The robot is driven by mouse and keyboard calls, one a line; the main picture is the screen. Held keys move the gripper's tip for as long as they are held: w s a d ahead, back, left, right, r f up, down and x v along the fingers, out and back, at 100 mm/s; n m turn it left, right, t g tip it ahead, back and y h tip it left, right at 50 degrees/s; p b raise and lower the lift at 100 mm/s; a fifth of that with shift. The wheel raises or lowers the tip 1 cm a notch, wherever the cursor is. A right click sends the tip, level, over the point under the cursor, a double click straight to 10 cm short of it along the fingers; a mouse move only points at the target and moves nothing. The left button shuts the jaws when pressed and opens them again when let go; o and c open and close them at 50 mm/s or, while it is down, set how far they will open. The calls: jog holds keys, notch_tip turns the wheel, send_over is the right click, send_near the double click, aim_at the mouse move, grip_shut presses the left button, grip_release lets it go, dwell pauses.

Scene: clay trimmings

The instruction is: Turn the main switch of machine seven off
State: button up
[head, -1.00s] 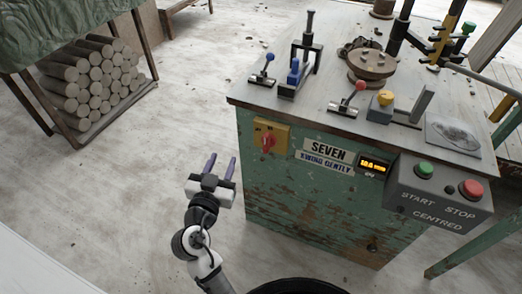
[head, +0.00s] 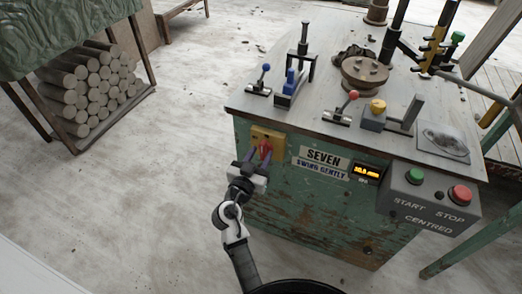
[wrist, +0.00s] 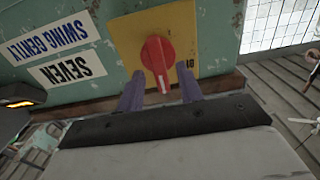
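The main switch is a red rotary knob (head: 265,147) on a yellow plate (head: 257,133), on the upper left of machine seven's green front panel (head: 300,205). The wrist view shows the knob (wrist: 157,57) close ahead on its yellow plate (wrist: 132,32), its bar running nearly up and down in that picture. Lettering on the plate is partly hidden. My gripper (head: 262,157) is at the switch with its two purple fingers apart. In the wrist view my gripper (wrist: 162,88) has one finger on each side of the knob's lower end, with gaps visible.
"SEVEN" and "SWING GENTLY" labels (head: 322,160) and a lit amber display (head: 367,171) are right of the switch. A grey box (head: 425,205) has a green START button (head: 416,176) and a red STOP button (head: 459,195). Levers stand on the machine's top.

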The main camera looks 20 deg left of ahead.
jog(key=shift+w, duration=0.65)
grip_shut()
